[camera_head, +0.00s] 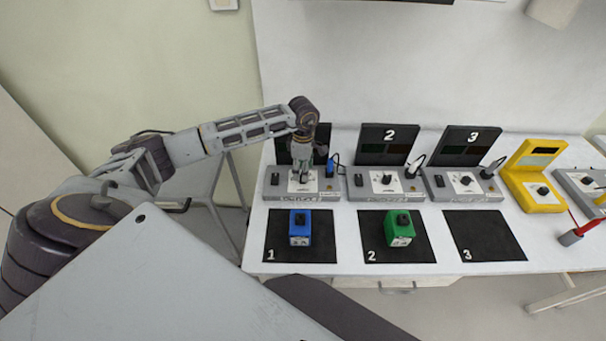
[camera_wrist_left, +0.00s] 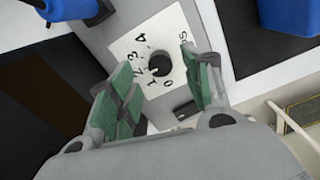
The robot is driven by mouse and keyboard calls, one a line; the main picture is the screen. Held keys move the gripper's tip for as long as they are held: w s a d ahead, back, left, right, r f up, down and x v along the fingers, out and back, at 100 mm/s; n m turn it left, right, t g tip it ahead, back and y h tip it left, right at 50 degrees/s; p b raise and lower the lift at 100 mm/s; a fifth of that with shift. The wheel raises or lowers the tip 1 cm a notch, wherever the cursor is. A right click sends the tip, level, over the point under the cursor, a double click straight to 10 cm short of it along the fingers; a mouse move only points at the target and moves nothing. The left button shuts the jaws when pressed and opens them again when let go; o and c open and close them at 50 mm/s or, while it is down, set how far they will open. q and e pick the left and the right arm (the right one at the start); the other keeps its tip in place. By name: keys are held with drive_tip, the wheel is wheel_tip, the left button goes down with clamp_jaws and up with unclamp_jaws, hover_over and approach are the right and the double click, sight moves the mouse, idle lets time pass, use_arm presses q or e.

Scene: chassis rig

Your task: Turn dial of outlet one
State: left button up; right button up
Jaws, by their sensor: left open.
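Outlet one is the leftmost grey box (camera_head: 324,188) on the table, with a dark display panel behind it that my left arm partly covers. Its dial (camera_wrist_left: 159,64) is a small black knob on a white numbered plate (camera_wrist_left: 150,45). My left gripper (camera_head: 300,177) is above this plate, pointing down. In the left wrist view the green-padded fingers (camera_wrist_left: 160,88) are open, with the dial showing between and beyond them. I cannot tell whether a finger touches it. The right gripper is not in view.
A blue plug (camera_head: 330,167) stands at the right of outlet one. A blue block (camera_head: 300,228) is on mat 1 and a green block (camera_head: 399,229) on mat 2. Outlet two (camera_head: 384,186) and outlet three (camera_head: 462,183) stand to the right. Mat 3 (camera_head: 484,236) is bare.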

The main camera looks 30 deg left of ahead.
use_arm(q)
drive_tip(key=shift+f, duration=1.75)
drive_tip(key=c, duration=1.1)
